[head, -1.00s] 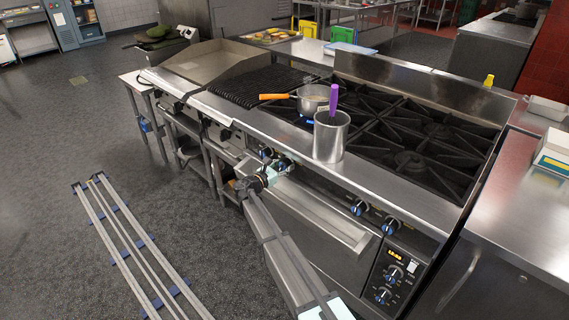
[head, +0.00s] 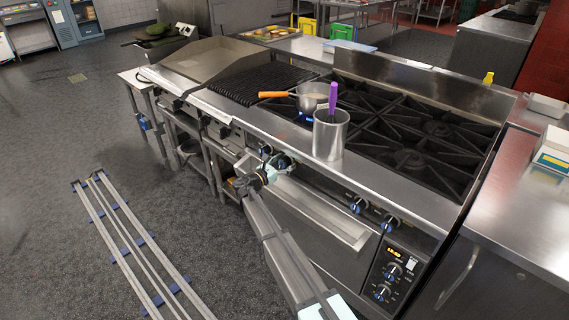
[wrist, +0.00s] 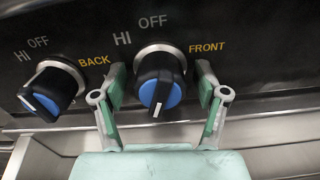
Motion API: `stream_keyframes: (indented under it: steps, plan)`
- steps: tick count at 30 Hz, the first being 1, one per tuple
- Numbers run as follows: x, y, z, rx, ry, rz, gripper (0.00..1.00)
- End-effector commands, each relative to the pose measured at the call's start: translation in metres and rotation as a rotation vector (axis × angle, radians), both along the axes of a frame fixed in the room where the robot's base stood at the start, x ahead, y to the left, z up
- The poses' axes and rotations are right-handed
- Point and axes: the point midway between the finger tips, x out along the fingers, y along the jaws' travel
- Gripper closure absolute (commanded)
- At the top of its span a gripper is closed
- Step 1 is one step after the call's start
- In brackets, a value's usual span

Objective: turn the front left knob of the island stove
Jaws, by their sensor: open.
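The front knob (wrist: 160,88) is black with a blue face, on the dark stove panel below the printed "HI" and "OFF" and beside the yellow word "FRONT". Its white mark points down in the wrist view. My gripper (wrist: 161,74) is open, with one pale green finger on each side of this knob. A gap shows on both sides, so the fingers look apart from it. In the head view my gripper (head: 274,168) is at the stove's front panel, below the steel pot; the knob there is small and partly hidden.
The similar back knob (wrist: 52,91) is just left of the left finger. An oven handle (head: 320,210) runs below. More knobs (head: 358,204) are to the right. A steel pot (head: 330,137) with a purple-handled utensil and an orange-handled pan (head: 312,96) stand above.

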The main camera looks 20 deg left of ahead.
Motion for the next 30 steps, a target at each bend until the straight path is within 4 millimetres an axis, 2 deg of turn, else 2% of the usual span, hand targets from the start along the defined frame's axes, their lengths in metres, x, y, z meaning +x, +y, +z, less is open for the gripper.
stream_keyframes:
  steps: [5, 15, 21, 30]
  plan:
    - [-0.012, 0.006, 0.0, 0.0, 0.0, 0.001, 0.27]
    - [-0.066, 0.036, 0.0, 0.0, 0.001, 0.001, 0.27]
    - [-0.092, 0.05, 0.0, 0.0, 0.0, 0.0, 0.27]
    - [-0.104, 0.058, 0.0, 0.0, -0.001, 0.0, 0.27]
